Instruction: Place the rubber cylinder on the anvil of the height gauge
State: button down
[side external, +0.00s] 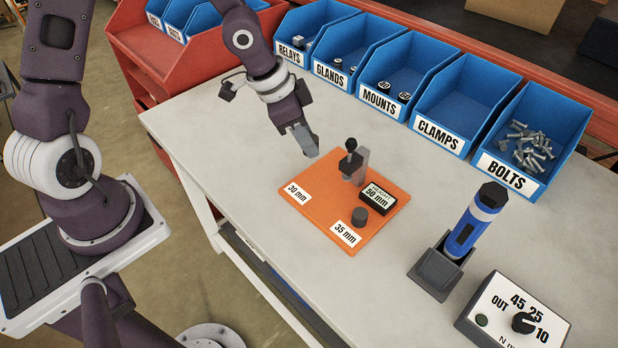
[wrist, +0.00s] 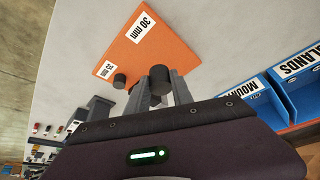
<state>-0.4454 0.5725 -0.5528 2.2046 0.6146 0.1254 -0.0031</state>
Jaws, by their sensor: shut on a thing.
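The height gauge (side external: 361,166) stands on an orange board (side external: 318,202), a grey post with a black knob on top. Its readout (side external: 378,195) shows 50 mm. A dark rubber cylinder (side external: 359,217) stands on the board by the 35 mm label; it also shows in the wrist view (wrist: 119,81). No cylinder stands by the 30 mm label. My gripper (side external: 308,147) is above the board's back left edge, left of the gauge. In the wrist view its fingers are shut on another dark cylinder (wrist: 160,78). The side view does not show that cylinder clearly. The anvil is hard to make out.
Blue bins stand along the back, including the bolts bin (side external: 528,145) and clamps bin (side external: 455,105). At the right are a blue tool in a grey holder (side external: 437,272) and a dial box (side external: 505,320). The table (side external: 225,130) left of the board is clear.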

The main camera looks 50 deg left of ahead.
aim_at(314, 183)
jog(key=shift+d, duration=0.1)
notch_tip(314, 183, down, 10)
jog(key=shift+r, duration=0.2)
jog(key=shift+f, duration=0.1)
jog(key=c, duration=1.1)
grip_release()
